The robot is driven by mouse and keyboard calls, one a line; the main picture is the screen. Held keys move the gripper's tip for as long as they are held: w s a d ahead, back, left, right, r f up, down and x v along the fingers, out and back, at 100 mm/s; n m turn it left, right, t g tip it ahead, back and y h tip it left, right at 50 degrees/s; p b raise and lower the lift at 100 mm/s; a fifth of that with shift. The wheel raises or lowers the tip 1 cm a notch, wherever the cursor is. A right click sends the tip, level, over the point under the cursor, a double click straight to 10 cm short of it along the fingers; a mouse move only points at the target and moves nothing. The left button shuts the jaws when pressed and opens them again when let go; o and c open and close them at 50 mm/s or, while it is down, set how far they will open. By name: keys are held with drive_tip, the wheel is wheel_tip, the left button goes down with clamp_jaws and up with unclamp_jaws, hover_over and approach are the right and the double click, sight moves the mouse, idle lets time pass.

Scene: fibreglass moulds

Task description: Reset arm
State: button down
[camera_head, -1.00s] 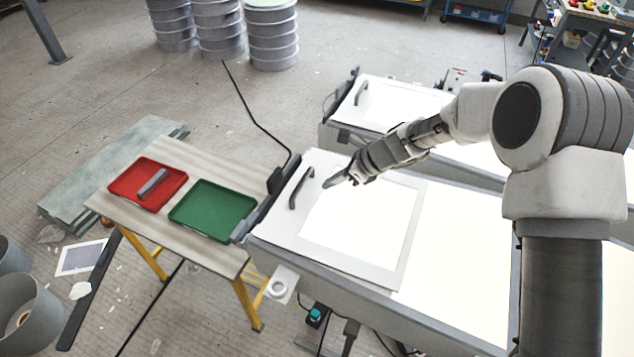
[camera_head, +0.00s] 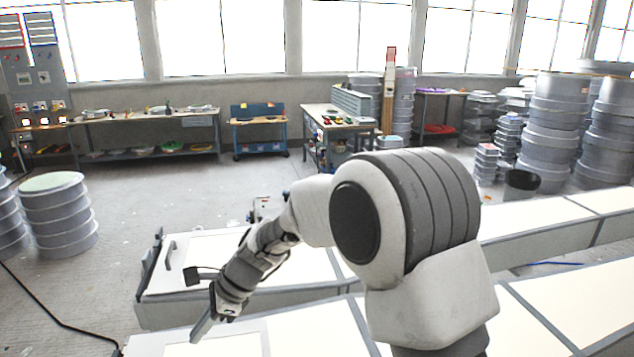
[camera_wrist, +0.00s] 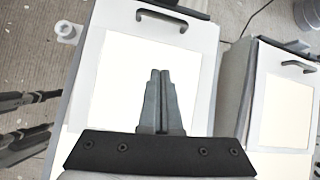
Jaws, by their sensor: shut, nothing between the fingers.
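My gripper (camera_wrist: 160,75) points down over a white panel (camera_wrist: 108,85) with a dark handle (camera_wrist: 162,19) at its far end in the wrist view. Its two fingers are together with nothing between them. In the head view my gripper (camera_head: 200,328) hangs at the lower left, above the near light-topped bench (camera_head: 300,325). My arm crosses the lower middle of that view and hides part of the benches.
A second light-topped bench (camera_head: 210,255) with a handle (camera_head: 169,255) lies behind the arm. Stacked grey drums (camera_head: 58,215) stand at left, and more stacks (camera_head: 555,120) at right. A tool cart (camera_head: 335,125) and worktables line the back. Open floor lies between.

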drive_tip(key=s+d+r+n+t+h, duration=0.15)
drive_tip(key=d+r+n, duration=0.35)
drive_tip(key=d, duration=0.5)
drive_tip(key=s+d+r+n+t+h, duration=0.1)
drive_tip(key=s+d+r+n+t, duration=0.15)
drive_tip(key=d+r, duration=0.65)
drive_tip(key=s+d+n+t+h, duration=0.1)
drive_tip(key=s+d+n+h, duration=0.1)
drive_tip(key=s+d, duration=0.4)
drive_tip(key=s+d+n+t+h, duration=0.1)
drive_tip(key=s+d+n+h, duration=0.1)
drive_tip(key=s+d, duration=0.5)
drive_tip(key=d+n, duration=0.1)
drive_tip(key=d, duration=0.5)
drive_tip(key=shift+s+d+r+n+t, duration=0.15)
drive_tip(key=shift+d+r+n+t, duration=0.15)
drive_tip(key=shift+n+t, duration=0.1)
drive_tip(key=shift+h, duration=0.25)
